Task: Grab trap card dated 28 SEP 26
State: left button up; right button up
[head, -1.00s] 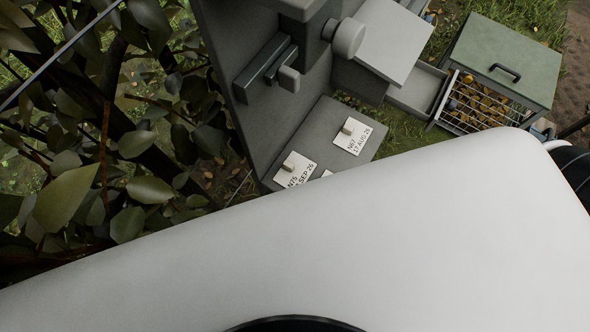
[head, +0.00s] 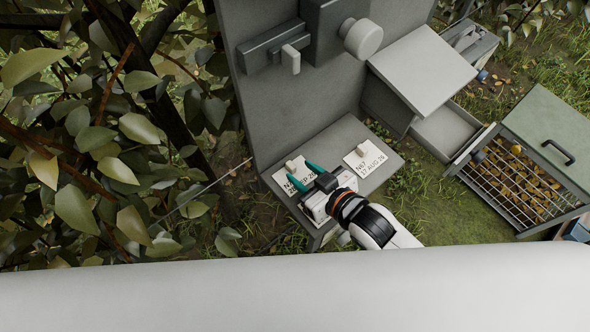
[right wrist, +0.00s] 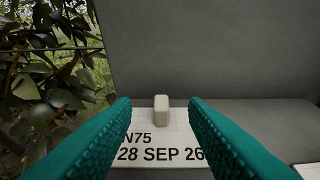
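The trap card (right wrist: 160,151) marked N75, 28 SEP 26 lies on a grey shelf, with a small pale upright block (right wrist: 161,109) on it. In the head view this card (head: 279,179) is partly hidden by my right gripper (head: 304,177). The right gripper is open, its teal fingers on either side of the block with space between, and nothing is held. It also shows in the right wrist view (right wrist: 160,125). A second card (head: 365,158), marked N67, 17 AUG 26, lies to the right with its own block. My left gripper is not in view.
A grey upright panel (head: 245,70) with a dark bracket and round knob (head: 362,38) rises behind the shelf (head: 340,135). To the right are a light sloped lid (head: 424,70) and a green-lidded crate (head: 555,125). Leafy branches (head: 75,130) crowd the left.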

aim_at(294, 168)
jog(key=shift+f+p+x, duration=0.15)
jog(key=shift+p+x, duration=0.2)
jog(key=shift+x, duration=1.2)
jog(key=shift+f+p+x, duration=0.2)
jog(key=shift+p+x, duration=0.1)
jog(key=shift+x, duration=1.25)
jog(key=shift+s+d, duration=0.15)
jog(key=shift+c, duration=0.6)
grip_shut()
